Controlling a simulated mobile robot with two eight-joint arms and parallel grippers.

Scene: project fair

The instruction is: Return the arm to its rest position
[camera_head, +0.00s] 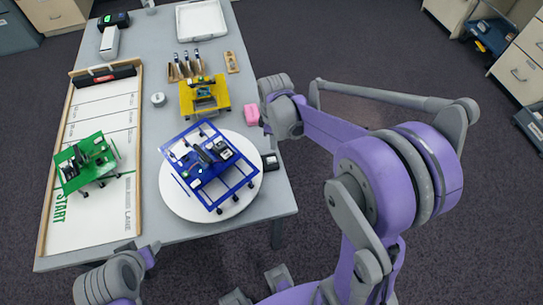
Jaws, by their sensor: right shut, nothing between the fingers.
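My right arm reaches in from the lower right, with its purple elbow raised and its forearm running left to the table's right edge. My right gripper (285,122) is at that edge, beside a pink block. It is shut and empty, its fingertips hardly distinguishable. My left gripper (146,256) is at the bottom left, by the table's front edge. Its jaws cannot be made out. A blue wheeled cart (212,165) stands on a white round turntable (180,204), left of and below my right gripper.
Open carpet (470,230) lies to the right, with cabinets beyond.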

